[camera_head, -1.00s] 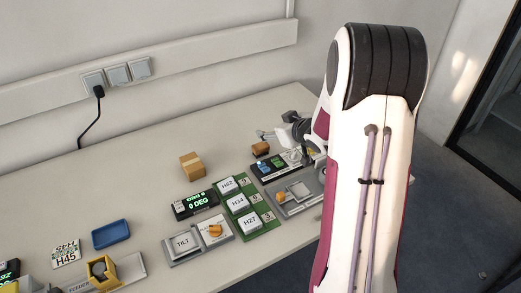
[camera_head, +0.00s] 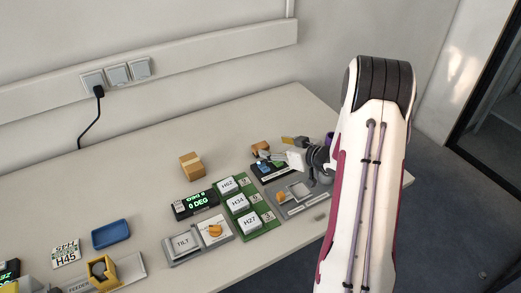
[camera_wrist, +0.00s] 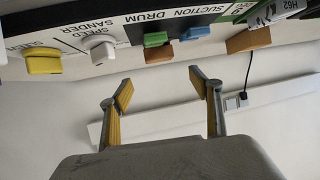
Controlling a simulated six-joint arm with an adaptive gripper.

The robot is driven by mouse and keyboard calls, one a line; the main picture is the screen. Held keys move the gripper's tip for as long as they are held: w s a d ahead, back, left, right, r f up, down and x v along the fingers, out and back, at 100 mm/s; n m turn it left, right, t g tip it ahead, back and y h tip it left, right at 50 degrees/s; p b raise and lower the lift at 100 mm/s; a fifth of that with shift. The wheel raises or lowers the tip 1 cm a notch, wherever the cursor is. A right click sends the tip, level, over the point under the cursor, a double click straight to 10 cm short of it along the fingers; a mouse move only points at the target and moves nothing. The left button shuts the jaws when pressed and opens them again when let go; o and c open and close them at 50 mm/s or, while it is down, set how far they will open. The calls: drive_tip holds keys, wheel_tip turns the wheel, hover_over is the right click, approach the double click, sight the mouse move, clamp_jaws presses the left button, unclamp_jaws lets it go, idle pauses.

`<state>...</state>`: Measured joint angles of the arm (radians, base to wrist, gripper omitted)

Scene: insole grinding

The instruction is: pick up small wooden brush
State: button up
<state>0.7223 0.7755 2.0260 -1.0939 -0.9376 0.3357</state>
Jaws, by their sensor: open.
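A small brown wooden piece (camera_head: 260,148), which looks like the brush, lies on the table behind the dark control panel. It seems to show in the wrist view (camera_wrist: 160,54) as well, just beyond the panel's green and blue switches. No bristles can be made out. My gripper (camera_head: 274,148) is over the panel's back end, close to the right of the brown piece in the head view. In the wrist view my gripper (camera_wrist: 162,82) has its two yellow-padded fingers spread apart with nothing between them.
The dark control panel (camera_wrist: 120,30) with knobs and switches is near my fingers. A grey fixture (camera_head: 300,205) lies below my gripper. The rear table is mostly clear.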

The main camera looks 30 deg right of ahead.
sight(261, 146)
drive_tip(key=shift+w, duration=0.1)
drive_tip(key=shift+x, duration=1.2)
drive_tip(key=shift+f, duration=0.1)
drive_tip(key=shift+w+a+f, duration=0.15)
drive_tip(key=shift+w+f, duration=0.4)
drive_tip(key=shift+f, duration=0.05)
drive_tip(key=shift+x, duration=1.8)
drive_tip(key=shift+f, duration=0.15)
drive_tip(key=c, duration=1.3)
